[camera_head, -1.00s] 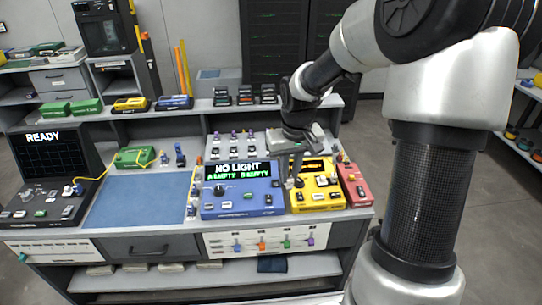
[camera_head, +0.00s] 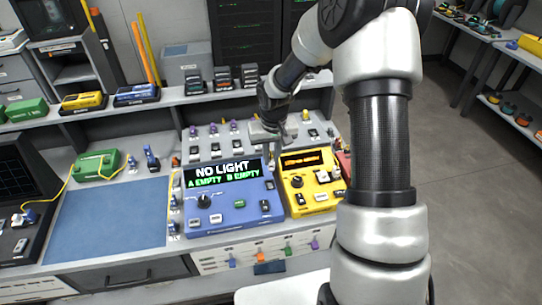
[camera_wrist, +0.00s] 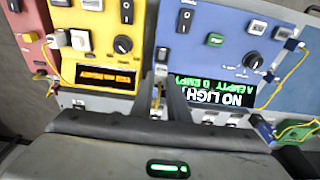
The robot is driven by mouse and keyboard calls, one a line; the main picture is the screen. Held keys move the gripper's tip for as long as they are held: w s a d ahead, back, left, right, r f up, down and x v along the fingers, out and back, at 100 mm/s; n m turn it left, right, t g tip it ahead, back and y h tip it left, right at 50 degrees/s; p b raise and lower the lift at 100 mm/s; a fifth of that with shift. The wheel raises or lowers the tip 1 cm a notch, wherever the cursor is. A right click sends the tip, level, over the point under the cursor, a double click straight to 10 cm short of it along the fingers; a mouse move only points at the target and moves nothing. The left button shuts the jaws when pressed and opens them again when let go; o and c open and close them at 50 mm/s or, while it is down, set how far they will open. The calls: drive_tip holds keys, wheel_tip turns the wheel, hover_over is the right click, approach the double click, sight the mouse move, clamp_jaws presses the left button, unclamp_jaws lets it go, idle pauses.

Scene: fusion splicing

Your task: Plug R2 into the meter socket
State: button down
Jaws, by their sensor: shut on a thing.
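The blue meter (camera_head: 228,207) shows "NO LIGHT" and "A EMPTY B EMPTY" on its screen. It also shows upside down in the wrist view (camera_wrist: 225,50). My gripper (camera_head: 271,140) is over the back edge of the bench devices, near the gap between the meter and the yellow box. In the wrist view, my gripper (camera_wrist: 161,97) is shut on a small connector (camera_wrist: 158,96) with a bit of yellow fibre, between the two devices. Its label is not readable, so I cannot tell that it is R2.
The yellow box (camera_head: 312,187) stands right of the meter, with a red box (camera_wrist: 35,45) beyond it. A blue mat (camera_head: 110,222) lies to the left. A green box (camera_head: 97,163) with yellow fibre stands behind the mat. A raised shelf with small devices runs behind.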

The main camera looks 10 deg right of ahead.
drive_tip(key=shift+w+a+f, duration=0.15)
drive_tip(key=shift+w+f, duration=0.15)
drive_tip(key=shift+f, duration=0.5)
drive_tip(key=shift+s+f+b, duration=0.1)
drive_tip(key=shift+f+b, duration=0.3)
drive_tip(key=shift+f, duration=0.05)
drive_tip(key=shift+f+b, duration=1.45)
drive_tip(key=shift+f, duration=0.95)
drive_tip(key=shift+f+b, duration=0.6)
drive_tip(key=shift+b, duration=0.15)
drive_tip(key=c, duration=1.6)
unclamp_jaws()
drive_tip(key=shift+r, duration=0.1)
drive_tip(key=s+r, duration=0.1)
drive_tip(key=r, duration=1)
drive_tip(key=s+r, duration=0.1)
drive_tip(key=r, duration=0.5)
drive_tip(key=shift+s+p, duration=0.3)
drive_tip(key=shift+p, duration=0.1)
